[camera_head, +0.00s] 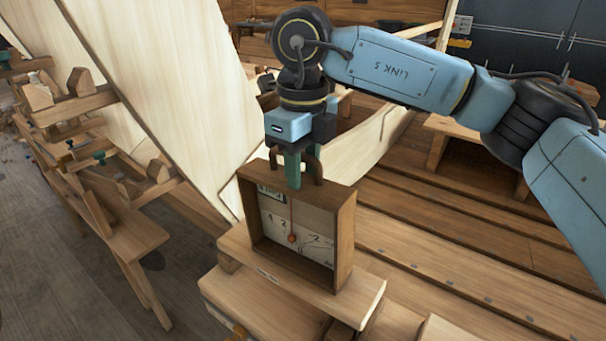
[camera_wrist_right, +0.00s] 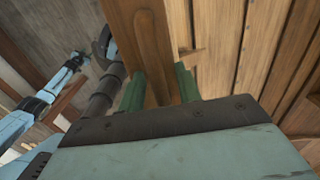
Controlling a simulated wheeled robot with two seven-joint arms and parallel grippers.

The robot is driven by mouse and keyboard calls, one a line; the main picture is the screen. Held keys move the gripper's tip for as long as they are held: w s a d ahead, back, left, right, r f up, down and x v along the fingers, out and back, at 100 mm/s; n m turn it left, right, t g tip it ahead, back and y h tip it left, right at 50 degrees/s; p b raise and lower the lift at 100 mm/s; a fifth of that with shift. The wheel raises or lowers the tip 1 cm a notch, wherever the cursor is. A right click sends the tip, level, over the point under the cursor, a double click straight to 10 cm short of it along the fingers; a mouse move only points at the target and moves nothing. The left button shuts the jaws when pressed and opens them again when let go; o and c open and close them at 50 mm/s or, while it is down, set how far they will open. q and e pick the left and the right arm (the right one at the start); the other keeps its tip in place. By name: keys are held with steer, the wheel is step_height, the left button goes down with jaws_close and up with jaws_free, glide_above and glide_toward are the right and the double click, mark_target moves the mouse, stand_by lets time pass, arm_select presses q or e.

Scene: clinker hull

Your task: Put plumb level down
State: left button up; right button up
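The plumb level (camera_head: 342,240) is an open-fronted wooden box with a pale marked face and a red bob on a line. It stands upright on a wooden plank (camera_head: 262,262), apparently resting on it. My right gripper (camera_head: 302,180) points straight down at the top of the box, its green fingers around the brown handle. The exact contact is partly hidden.
The pale planked hull (camera_head: 165,75) rises behind and left of the level. A wooden rack with clamps (camera_head: 100,160) stands at the left. Wide boards (camera_head: 450,235) run to the right, mostly clear. Dark cabinets (camera_head: 540,35) stand at the back right.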

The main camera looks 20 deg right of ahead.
step_height(320, 180, up, 11)
steer(key=shift+f, duration=0.1)
